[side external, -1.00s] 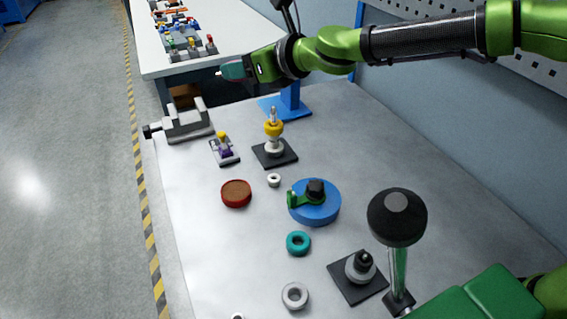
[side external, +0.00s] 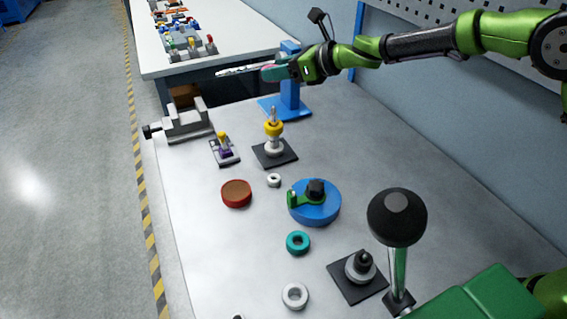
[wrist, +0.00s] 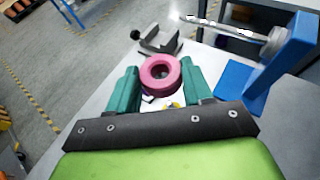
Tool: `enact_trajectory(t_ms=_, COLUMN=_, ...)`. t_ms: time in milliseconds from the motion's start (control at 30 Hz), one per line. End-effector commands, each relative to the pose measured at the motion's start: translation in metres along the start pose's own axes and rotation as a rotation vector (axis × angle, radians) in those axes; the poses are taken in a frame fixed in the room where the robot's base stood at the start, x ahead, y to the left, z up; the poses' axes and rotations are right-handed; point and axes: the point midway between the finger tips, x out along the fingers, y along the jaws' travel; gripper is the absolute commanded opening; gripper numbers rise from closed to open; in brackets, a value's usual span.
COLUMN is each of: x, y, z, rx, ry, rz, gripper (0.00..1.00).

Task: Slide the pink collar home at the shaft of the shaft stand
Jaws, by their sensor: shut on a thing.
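The pink collar (wrist: 160,73) is gripped between the teal fingers of my gripper (wrist: 160,76), with its hole facing the wrist camera. A sliver of pink shows at the fingertips in the side external view (side external: 268,65). The shaft stand is a blue post (wrist: 290,55) on a blue foot, also in the side external view (side external: 290,98). Its silvery shaft (wrist: 222,27) sticks out sideways from the post, with a pale round flange at its root. The collar is apart from the shaft in the wrist view. In the side view my gripper (side external: 268,73) partly hides the shaft.
A grey vise (side external: 188,122) stands at the table's left edge. A black-based upright post (side external: 274,145) with a yellow piece is in front of the stand. A blue disc (side external: 315,203), red disc (side external: 236,193) and several loose rings lie nearer.

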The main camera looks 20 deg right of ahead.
Motion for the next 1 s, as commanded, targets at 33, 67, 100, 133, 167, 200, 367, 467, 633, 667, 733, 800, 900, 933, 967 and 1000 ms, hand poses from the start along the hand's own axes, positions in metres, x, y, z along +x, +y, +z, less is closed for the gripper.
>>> enact_trajectory(t_ms=33, x=0.001, y=0.000, z=-0.003, rx=0.002, ry=0.001, rz=0.000, gripper=0.16)
enact_trajectory(t_ms=67, x=0.002, y=0.000, z=-0.005, rx=0.001, ry=0.001, rz=0.000, gripper=0.16)
enact_trajectory(t_ms=100, x=0.004, y=0.000, z=-0.009, rx=0.003, ry=0.001, rz=0.000, gripper=0.16)
enact_trajectory(t_ms=133, x=0.005, y=0.000, z=-0.011, rx=0.002, ry=0.002, rz=0.000, gripper=0.16)
enact_trajectory(t_ms=167, x=0.006, y=0.000, z=-0.014, rx=0.004, ry=0.003, rz=0.000, gripper=0.16)
enact_trajectory(t_ms=200, x=0.007, y=0.000, z=-0.018, rx=0.003, ry=0.003, rz=0.000, gripper=0.16)
enact_trajectory(t_ms=367, x=0.013, y=0.000, z=-0.033, rx=0.003, ry=0.003, rz=0.001, gripper=0.16)
enact_trajectory(t_ms=467, x=0.017, y=0.000, z=-0.041, rx=0.002, ry=0.002, rz=0.000, gripper=0.16)
enact_trajectory(t_ms=633, x=0.022, y=0.000, z=-0.054, rx=0.002, ry=0.002, rz=0.000, gripper=0.16)
enact_trajectory(t_ms=667, x=0.023, y=0.000, z=-0.055, rx=0.002, ry=0.002, rz=0.000, gripper=0.16)
enact_trajectory(t_ms=733, x=0.024, y=0.000, z=-0.058, rx=0.001, ry=0.001, rz=0.000, gripper=0.16)
enact_trajectory(t_ms=800, x=0.025, y=0.000, z=-0.059, rx=0.001, ry=0.001, rz=0.000, gripper=0.16)
enact_trajectory(t_ms=900, x=0.025, y=0.000, z=-0.061, rx=0.000, ry=0.000, rz=0.000, gripper=0.16)
enact_trajectory(t_ms=933, x=0.025, y=0.000, z=-0.061, rx=0.000, ry=0.000, rz=0.000, gripper=0.16)
enact_trajectory(t_ms=967, x=0.025, y=0.000, z=-0.061, rx=0.000, ry=0.000, rz=0.000, gripper=0.16)
enact_trajectory(t_ms=1000, x=0.025, y=0.000, z=-0.061, rx=0.000, ry=0.000, rz=0.000, gripper=0.16)
